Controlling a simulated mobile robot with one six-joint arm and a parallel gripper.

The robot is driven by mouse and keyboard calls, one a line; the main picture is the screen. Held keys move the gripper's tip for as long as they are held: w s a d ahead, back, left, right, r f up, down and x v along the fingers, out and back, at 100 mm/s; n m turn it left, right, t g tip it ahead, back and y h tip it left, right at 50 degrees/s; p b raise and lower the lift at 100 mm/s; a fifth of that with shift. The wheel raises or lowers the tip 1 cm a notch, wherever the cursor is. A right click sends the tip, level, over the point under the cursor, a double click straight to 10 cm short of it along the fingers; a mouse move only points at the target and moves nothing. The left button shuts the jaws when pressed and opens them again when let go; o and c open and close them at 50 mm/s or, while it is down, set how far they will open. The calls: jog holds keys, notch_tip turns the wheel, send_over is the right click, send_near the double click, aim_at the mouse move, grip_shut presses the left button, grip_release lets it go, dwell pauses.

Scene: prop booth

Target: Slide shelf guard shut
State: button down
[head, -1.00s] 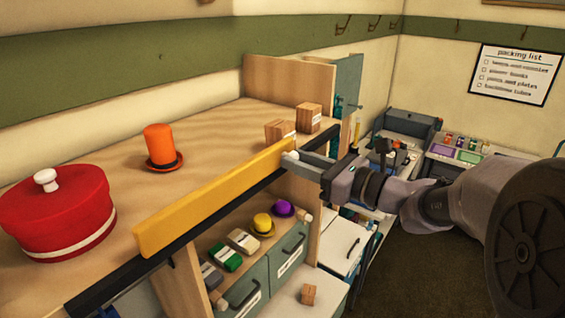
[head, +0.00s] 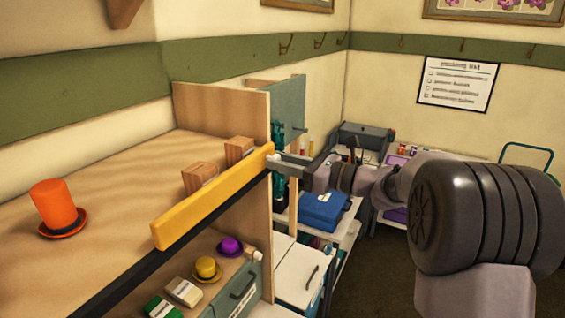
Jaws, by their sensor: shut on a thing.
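The shelf guard (head: 212,200) is a long yellow bar along the front edge of the wooden shelf top. Its right end is by the shelf's right end, and the black rail (head: 128,286) is bare to its left. My gripper (head: 276,158) is at the guard's right end, shut on a small pale knob there. The fingers cover part of the knob, so the exact grip is hard to see.
An orange hat (head: 55,207) and two wooden blocks (head: 199,176) stand on the shelf top behind the rail. Below are small hats, boxes and a grey drawer (head: 240,291). A blue case (head: 324,208) sits on a cart to the right.

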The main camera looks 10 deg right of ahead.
jog(key=shift+r, duration=0.15)
jog(key=c, duration=1.5)
grip_release()
jog(key=o, duration=0.4)
jog(key=shift+w+d, duration=0.2)
jog(key=shift+d, duration=0.05)
jog(key=shift+c, duration=0.2)
jog(key=shift+a, duration=0.1)
jog(key=b+v, duration=0.3)
jog(key=v, duration=1.4)
jog(key=shift+s, duration=0.2)
